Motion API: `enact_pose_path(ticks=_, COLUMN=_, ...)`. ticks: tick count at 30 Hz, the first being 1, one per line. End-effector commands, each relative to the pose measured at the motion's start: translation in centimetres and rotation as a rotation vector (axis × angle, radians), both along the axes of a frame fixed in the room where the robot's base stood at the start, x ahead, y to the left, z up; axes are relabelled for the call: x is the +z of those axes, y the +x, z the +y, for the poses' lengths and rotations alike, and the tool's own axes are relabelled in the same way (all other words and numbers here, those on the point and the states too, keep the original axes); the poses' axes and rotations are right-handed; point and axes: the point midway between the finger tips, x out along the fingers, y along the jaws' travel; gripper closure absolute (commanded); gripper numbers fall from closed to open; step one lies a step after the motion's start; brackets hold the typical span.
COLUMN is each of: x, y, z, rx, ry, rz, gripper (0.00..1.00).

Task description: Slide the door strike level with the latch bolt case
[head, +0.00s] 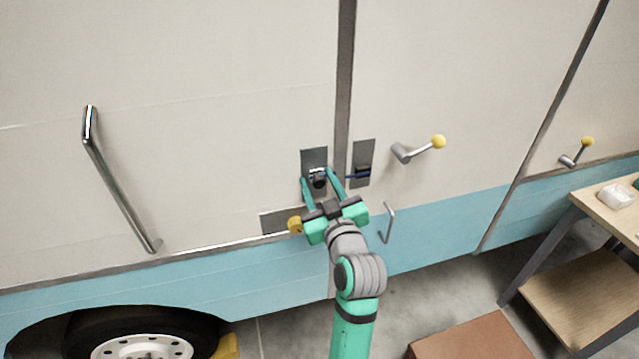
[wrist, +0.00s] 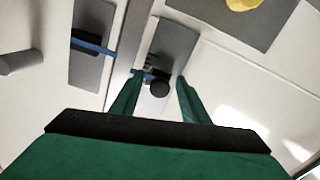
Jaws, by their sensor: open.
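The door strike (head: 318,176) is a small dark fitting with a round black knob on the left grey metal plate. It also shows in the wrist view (wrist: 158,86). The latch bolt case (head: 363,172) is a dark block with a blue bar on the right plate, across the dark vertical seam; its blue bar also shows in the wrist view (wrist: 92,43). The two look close in height; I cannot tell whether they are exactly level. My gripper (head: 318,175) is open, its fingers on either side of the strike's knob. Contact is not clear.
A yellow knob (head: 295,225) on a lower plate sits just left of my gripper's body. A yellow-tipped lever (head: 425,146) and a small hook handle (head: 389,224) are to the right. A long grab bar (head: 117,185) is far left. A wooden table (head: 590,200) stands at right.

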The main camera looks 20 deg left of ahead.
Motion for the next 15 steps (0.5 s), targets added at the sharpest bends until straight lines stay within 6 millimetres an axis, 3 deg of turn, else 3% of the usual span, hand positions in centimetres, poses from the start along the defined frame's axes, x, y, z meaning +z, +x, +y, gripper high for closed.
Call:
enact_pose_path(ticks=6, x=0.0, y=0.01, z=-0.01, rx=0.0, ry=0.0, rz=0.0, gripper=0.61)
enact_pose_path(ticks=11, x=-0.01, y=-0.03, z=0.02, rx=0.001, ry=0.0, rz=0.0, gripper=0.99)
enact_pose_path(ticks=15, x=-0.29, y=-0.09, z=0.11, rx=0.003, ry=-0.001, rz=0.001, gripper=1.0)
